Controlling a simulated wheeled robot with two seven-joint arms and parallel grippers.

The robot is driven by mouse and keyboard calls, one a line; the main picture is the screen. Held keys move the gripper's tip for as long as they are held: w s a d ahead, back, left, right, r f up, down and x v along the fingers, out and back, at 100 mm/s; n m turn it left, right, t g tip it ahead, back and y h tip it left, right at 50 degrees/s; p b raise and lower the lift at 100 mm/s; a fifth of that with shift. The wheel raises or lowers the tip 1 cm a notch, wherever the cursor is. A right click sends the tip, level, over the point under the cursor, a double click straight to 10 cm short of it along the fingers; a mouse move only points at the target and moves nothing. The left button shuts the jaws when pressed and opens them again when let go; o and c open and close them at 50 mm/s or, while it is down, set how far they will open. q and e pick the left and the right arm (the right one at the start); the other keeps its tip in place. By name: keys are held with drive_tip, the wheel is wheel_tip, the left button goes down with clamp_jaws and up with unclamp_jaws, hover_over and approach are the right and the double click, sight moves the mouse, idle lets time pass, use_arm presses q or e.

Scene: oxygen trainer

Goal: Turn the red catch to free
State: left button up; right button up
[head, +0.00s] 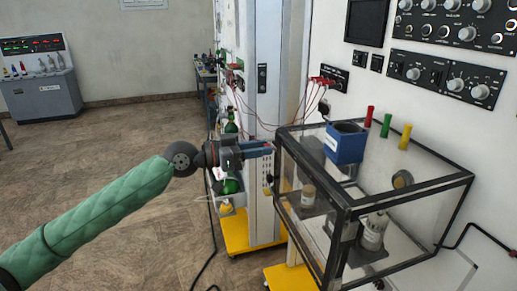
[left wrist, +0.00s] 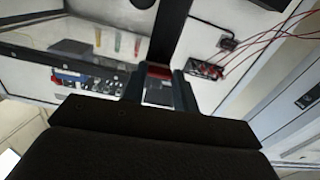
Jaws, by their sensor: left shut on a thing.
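My left gripper (head: 264,149) reaches in from the left in the head view, its fingertips at the near left upper corner of the black-framed clear case (head: 310,186). In the left wrist view the gripper (left wrist: 158,90) is shut on the red catch (left wrist: 158,72), which shows as a small red piece between the two fingers, close to the dark frame post. In the head view the fingers mostly hide the catch, so I cannot tell which way it is turned. My right gripper is not in view.
A blue box (head: 345,146) sits on the case top. Red, green and yellow cylinders (head: 386,126) stand behind it. Red cables (head: 300,103) run from a wall socket panel left of the case. Green-topped bottles (head: 231,127) stand behind my gripper. The floor at left is open.

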use_arm(q)
drive_tip(key=n, duration=0.2)
drive_tip(key=n+p, duration=0.1)
drive_tip(key=n, duration=0.3)
drive_tip(key=shift+r+n, duration=0.25)
drive_tip(key=shift+n, duration=0.05)
drive_tip(key=n+p, duration=0.3)
drive_tip(key=n, duration=0.1)
drive_tip(key=shift+w+r+n, duration=0.1)
drive_tip(key=shift+r+n, duration=0.05)
drive_tip(key=shift+n, duration=0.15)
drive_tip(key=n+p, duration=0.4)
drive_tip(key=n, duration=0.1)
drive_tip(key=shift+w+a+n, duration=0.1)
drive_tip(key=shift+n, duration=0.2)
drive_tip(key=shift+n+p, duration=0.3)
drive_tip(key=shift+n, duration=0.1)
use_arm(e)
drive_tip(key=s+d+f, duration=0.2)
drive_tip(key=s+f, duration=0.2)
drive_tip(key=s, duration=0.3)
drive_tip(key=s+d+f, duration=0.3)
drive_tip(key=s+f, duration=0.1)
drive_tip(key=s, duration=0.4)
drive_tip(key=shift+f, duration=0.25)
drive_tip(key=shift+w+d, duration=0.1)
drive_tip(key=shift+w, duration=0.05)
use_arm(q)
drive_tip(key=o, duration=1)
drive_tip(key=shift+f, duration=0.2)
